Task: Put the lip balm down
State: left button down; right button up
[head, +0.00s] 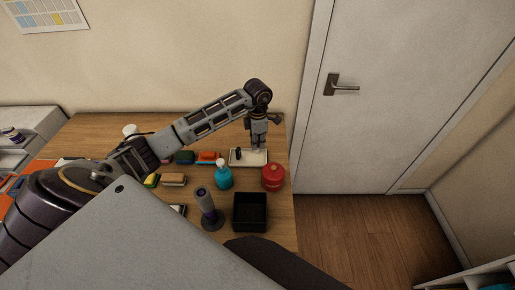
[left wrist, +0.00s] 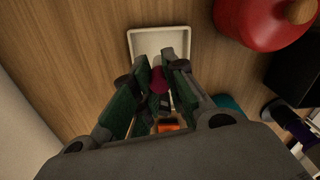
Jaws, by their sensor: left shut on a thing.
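My left gripper (head: 258,147) reaches down over the white tray (head: 233,161) near the right end of the table. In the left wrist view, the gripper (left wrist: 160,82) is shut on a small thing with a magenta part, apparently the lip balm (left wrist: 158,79). The fingers hide most of it. The tray (left wrist: 159,35) lies just beyond the fingertips in that view; I cannot tell whether the lip balm touches it. A small dark item (head: 239,153) shows at the tray's left part. My right gripper is not in view.
A black open box (head: 250,212) and a grey-purple cylinder on a round base (head: 207,207) are nearer. Sponges (head: 174,180) lie to the left.

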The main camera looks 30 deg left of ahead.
aim_at(258, 152)
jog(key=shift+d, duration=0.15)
pick_arm(q)
jog(key=shift+f, duration=0.6)
jog(key=shift+f+p, duration=0.35)
jog(key=shift+f, duration=0.9)
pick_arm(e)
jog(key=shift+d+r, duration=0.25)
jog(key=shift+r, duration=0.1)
pick_arm(q)
jog(key=shift+f, duration=0.1)
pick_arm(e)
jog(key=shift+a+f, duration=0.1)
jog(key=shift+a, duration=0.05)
pick_arm(q)
jog(key=shift+f, duration=0.1)
jog(key=c, duration=1.5)
grip_release()
jog(key=shift+o, duration=0.2)
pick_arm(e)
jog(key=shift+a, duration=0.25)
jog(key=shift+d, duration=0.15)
